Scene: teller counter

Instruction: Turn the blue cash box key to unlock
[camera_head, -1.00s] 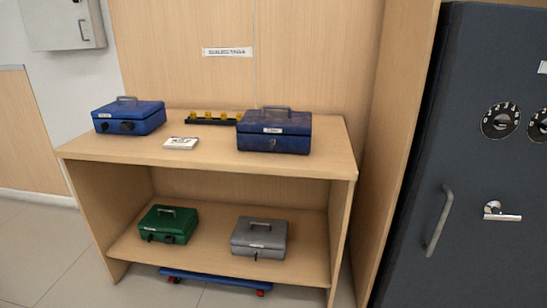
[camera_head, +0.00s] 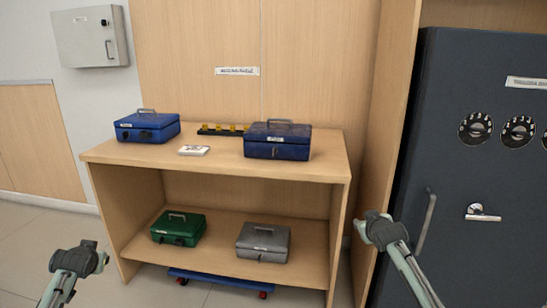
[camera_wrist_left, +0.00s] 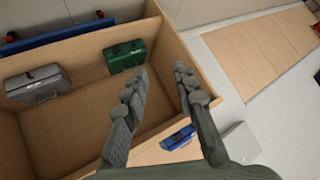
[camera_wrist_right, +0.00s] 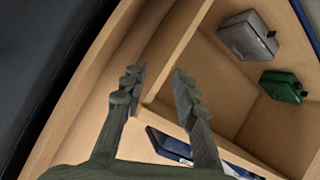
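A bright blue cash box (camera_head: 147,128) with two dark fittings on its front stands at the left of the shelf top. A darker blue cash box (camera_head: 278,141) with a small front lock stands at the right. I cannot make out a key clearly on either. My left gripper (camera_head: 101,258) is low, in front of the shelf's left side; its fingers (camera_wrist_left: 160,82) are open and empty. My right gripper (camera_head: 366,224) is low, right of the shelf; its fingers (camera_wrist_right: 157,80) are open and empty. Neither gripper touches a box.
The shelf unit (camera_head: 215,167) also holds a green box (camera_head: 178,229) and a grey box (camera_head: 263,243) below. A white card pack (camera_head: 194,150) and a black rack (camera_head: 222,130) lie between the blue boxes. A dark safe (camera_head: 460,160) stands at right.

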